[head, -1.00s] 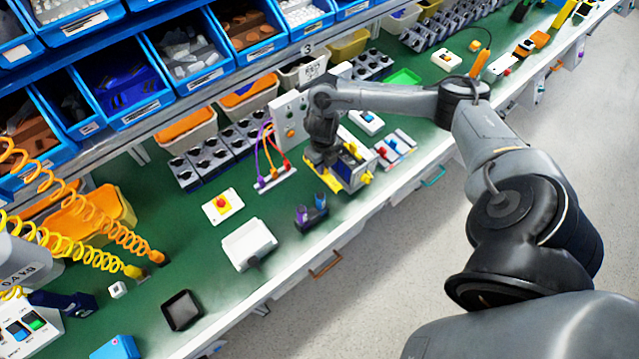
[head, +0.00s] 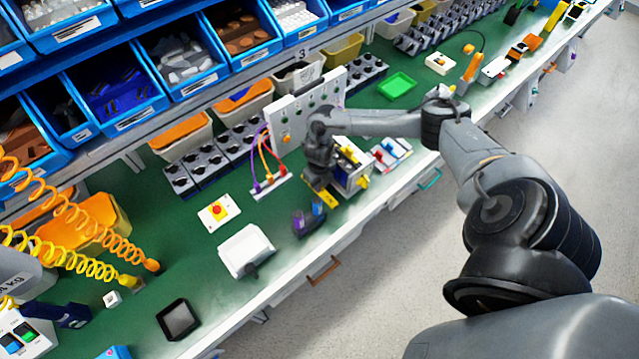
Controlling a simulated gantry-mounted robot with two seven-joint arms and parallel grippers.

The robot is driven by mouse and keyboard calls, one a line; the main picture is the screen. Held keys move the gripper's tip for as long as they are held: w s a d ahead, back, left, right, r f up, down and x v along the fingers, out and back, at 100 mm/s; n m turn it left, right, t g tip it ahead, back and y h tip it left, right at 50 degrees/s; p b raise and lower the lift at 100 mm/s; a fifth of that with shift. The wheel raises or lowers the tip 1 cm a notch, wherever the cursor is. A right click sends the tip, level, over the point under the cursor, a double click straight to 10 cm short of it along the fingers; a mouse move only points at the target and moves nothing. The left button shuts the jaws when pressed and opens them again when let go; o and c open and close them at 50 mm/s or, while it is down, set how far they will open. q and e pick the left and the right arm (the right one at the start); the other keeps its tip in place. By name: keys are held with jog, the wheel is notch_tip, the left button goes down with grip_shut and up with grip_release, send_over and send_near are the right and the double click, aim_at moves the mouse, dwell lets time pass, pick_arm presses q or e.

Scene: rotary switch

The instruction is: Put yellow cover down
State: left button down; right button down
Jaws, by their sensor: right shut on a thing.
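My right gripper (head: 320,184) points down over the green bench, just left of a boxy grey and yellow device (head: 352,170). It is shut on a flat yellow piece, the yellow cover (head: 327,198), which shows just below its fingers. The cover is low over the bench. I cannot tell whether it touches the surface. The fingers are dark and small, and the wrist hides part of the cover. My left gripper is out of view.
A white panel (head: 312,107) with purple and orange cables stands behind the gripper. A dark block with purple parts (head: 309,218) lies in front of it.

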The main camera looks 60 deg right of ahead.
jog(key=shift+f, duration=0.1)
jog(key=shift+f, duration=0.15)
jog(key=c, duration=1.2)
grip_release()
jog(key=shift+r, duration=0.8)
jog(key=shift+r+p, duration=0.75)
jog(key=shift+r, duration=4.75)
